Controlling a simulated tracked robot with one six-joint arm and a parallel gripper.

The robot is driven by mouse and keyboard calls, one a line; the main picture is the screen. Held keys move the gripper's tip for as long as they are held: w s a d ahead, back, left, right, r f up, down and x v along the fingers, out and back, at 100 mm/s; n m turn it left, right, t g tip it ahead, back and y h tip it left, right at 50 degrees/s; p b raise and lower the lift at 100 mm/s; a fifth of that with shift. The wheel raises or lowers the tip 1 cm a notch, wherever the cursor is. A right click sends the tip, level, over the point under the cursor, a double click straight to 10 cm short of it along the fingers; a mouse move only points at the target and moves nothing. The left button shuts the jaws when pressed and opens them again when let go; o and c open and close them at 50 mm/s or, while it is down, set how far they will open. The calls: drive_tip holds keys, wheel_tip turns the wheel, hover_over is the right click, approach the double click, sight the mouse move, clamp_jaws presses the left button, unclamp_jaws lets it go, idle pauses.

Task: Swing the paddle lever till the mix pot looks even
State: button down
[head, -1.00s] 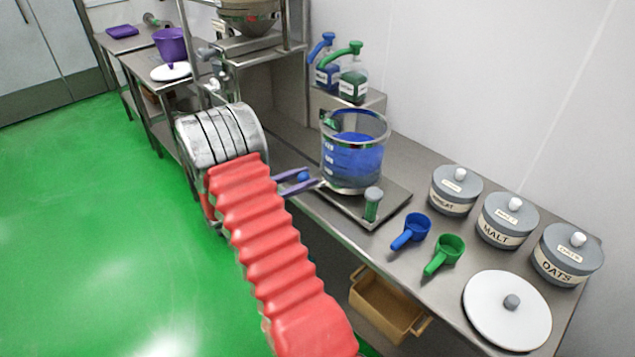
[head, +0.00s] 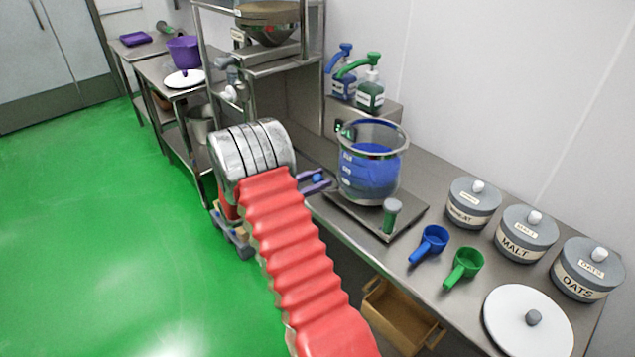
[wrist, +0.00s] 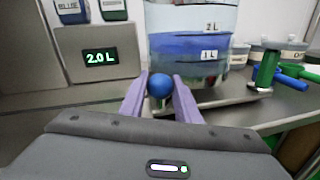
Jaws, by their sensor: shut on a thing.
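The mix pot (head: 370,168) is a clear vessel with a scale on its wall, standing on a flat metal base. Its contents look mostly blue in the head view. In the wrist view the pot (wrist: 190,48) shows a blue band with paler, streaky patches below it, so the colour there is uneven. My gripper (head: 318,181) is at the pot's left side. Its purple fingers are shut on a round blue knob (wrist: 160,85), which seems to be the paddle lever's end. The lever's shaft and the paddle are hidden.
Blue (head: 430,243) and green (head: 464,266) scoops, lidded canisters (head: 526,234) and a white lid (head: 528,320) lie to the right. Pump bottles (head: 370,90) stand behind. A display (wrist: 100,57) reads 2.0 L.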

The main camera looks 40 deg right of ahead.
drive_tip(key=c, duration=1.4)
unclamp_jaws()
drive_tip(key=shift+o, duration=0.2)
drive_tip(key=shift+a, duration=0.1)
drive_tip(key=w+a, duration=0.2)
drive_tip(key=a, duration=1.1)
drive_tip(key=shift+w+a, duration=0.2)
drive_tip(key=shift+w, duration=0.15)
